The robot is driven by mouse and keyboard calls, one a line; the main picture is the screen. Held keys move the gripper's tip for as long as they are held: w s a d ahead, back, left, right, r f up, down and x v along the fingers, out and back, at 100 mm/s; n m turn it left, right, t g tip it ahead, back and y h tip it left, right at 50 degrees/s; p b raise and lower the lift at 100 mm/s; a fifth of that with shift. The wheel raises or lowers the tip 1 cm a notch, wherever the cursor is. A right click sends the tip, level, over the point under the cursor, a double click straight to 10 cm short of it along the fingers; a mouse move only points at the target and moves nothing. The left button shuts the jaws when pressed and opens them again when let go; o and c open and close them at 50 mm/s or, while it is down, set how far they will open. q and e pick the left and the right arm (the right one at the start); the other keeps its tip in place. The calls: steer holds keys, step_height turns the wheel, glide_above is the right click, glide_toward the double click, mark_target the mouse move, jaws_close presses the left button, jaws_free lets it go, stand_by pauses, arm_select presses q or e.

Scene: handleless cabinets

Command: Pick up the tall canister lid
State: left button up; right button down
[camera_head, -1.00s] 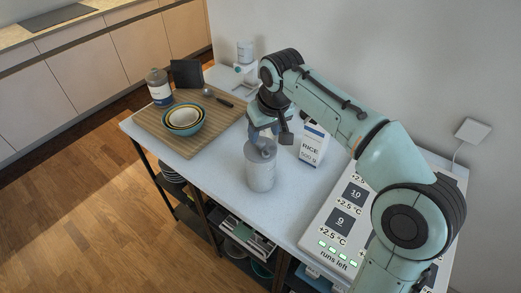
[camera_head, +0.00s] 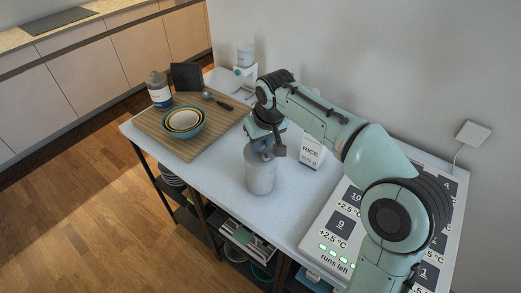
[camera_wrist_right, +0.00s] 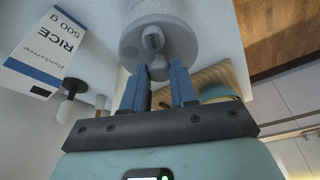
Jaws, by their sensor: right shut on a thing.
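The tall canister (camera_head: 261,176) is a grey cylinder standing upright on the table, right of the cutting board. Its grey round lid (camera_wrist_right: 182,28) shows in the right wrist view, with a rounded knob between my fingertips. My right gripper (camera_wrist_right: 159,72) is shut on that knob. In the head view my right gripper (camera_head: 260,142) is directly above the canister and hides part of the lid. The lid appears to sit on the canister; I cannot make out any gap. My left gripper is not in view.
A rice box (camera_head: 312,152) stands close behind and to the right of the canister. A wooden board (camera_head: 205,142) holds nested bowls (camera_head: 184,121), a spoon and a labelled jar (camera_head: 160,94). A panel with number tiles (camera_head: 325,232) lies at the right. The table front is clear.

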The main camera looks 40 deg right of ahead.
steer(key=shift+r, duration=0.1)
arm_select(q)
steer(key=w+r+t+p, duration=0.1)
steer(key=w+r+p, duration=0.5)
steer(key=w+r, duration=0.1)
arm_select(e)
step_height(320, 180, up, 19)
steer(key=b, duration=0.2)
glide_above(262, 145)
step_height(262, 145, down, 12)
steer(key=shift+r, duration=0.2)
steer(key=shift+w+f, duration=0.15)
steer(key=shift+f, duration=0.4)
step_height(262, 145, down, 4)
steer(key=b, duration=0.2)
steer(key=shift+r+b, duration=0.25)
steer(key=shift+b, duration=0.05)
steer(key=shift+f+b, duration=0.5)
steer(key=shift+f, duration=0.4)
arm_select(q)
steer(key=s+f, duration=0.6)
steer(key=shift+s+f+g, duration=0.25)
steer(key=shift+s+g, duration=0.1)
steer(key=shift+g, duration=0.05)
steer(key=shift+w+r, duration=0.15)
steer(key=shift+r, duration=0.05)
